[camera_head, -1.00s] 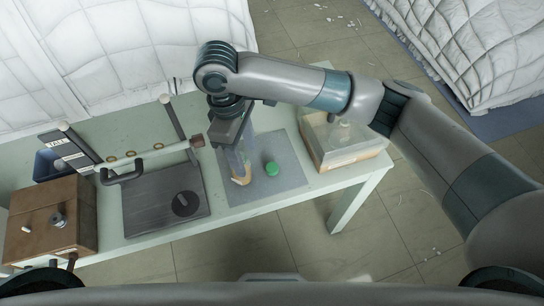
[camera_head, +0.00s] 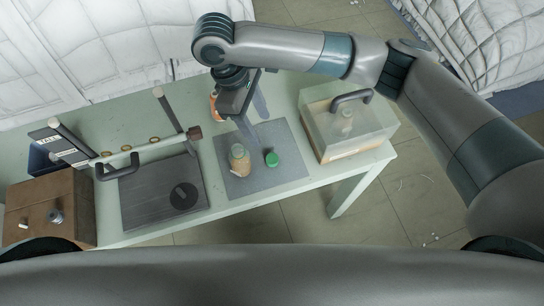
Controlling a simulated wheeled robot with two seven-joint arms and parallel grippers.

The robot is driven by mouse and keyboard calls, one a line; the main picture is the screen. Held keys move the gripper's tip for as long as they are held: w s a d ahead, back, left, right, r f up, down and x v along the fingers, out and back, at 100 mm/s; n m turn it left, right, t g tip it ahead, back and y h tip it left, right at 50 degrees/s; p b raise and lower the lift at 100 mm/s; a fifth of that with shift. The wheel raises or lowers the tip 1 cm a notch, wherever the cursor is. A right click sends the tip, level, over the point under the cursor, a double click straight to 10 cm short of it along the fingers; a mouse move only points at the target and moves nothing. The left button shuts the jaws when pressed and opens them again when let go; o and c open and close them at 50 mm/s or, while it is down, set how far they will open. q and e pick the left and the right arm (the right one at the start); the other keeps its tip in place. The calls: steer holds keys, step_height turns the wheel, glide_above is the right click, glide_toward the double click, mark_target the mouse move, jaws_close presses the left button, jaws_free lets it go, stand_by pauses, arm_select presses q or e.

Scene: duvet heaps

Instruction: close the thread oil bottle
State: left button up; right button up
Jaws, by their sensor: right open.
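The oil bottle (camera_head: 239,163), small with amber contents, stands on a grey mat (camera_head: 290,173) on the table. Its top looks uncapped, but it is small in view. A green cap (camera_head: 272,159) lies on the mat just right of the bottle, apart from it. My right gripper (camera_head: 256,124) is open and empty, with its fingers pointing down behind and above the bottle. It does not touch the bottle or the cap. My left gripper is out of view.
A clear-lidded box (camera_head: 345,135) with a dark handle stands right of the mat. A dark board with a rail (camera_head: 140,197) and a brown wooden box (camera_head: 45,207) are at left. An orange item (camera_head: 213,105) shows partly behind my gripper. The mat's front is clear.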

steer(key=p, duration=0.2)
glide_above(272, 158)
steer(key=a, duration=0.1)
steer(key=f, duration=0.8)
steer(key=shift+w+f, duration=0.2)
steer(key=shift+f, duration=0.7)
steer(key=shift+s+f+p, duration=0.1)
steer(key=shift+f+p, duration=0.15)
steer(key=shift+p, duration=0.2)
steer(key=x, duration=0.1)
steer(key=p+x, duration=0.1)
steer(key=x, duration=0.2)
steer(key=shift+a+p, duration=0.3)
steer(key=shift+d+f, duration=0.1)
steer(key=shift+f, duration=0.3)
steer(key=c, duration=1.1)
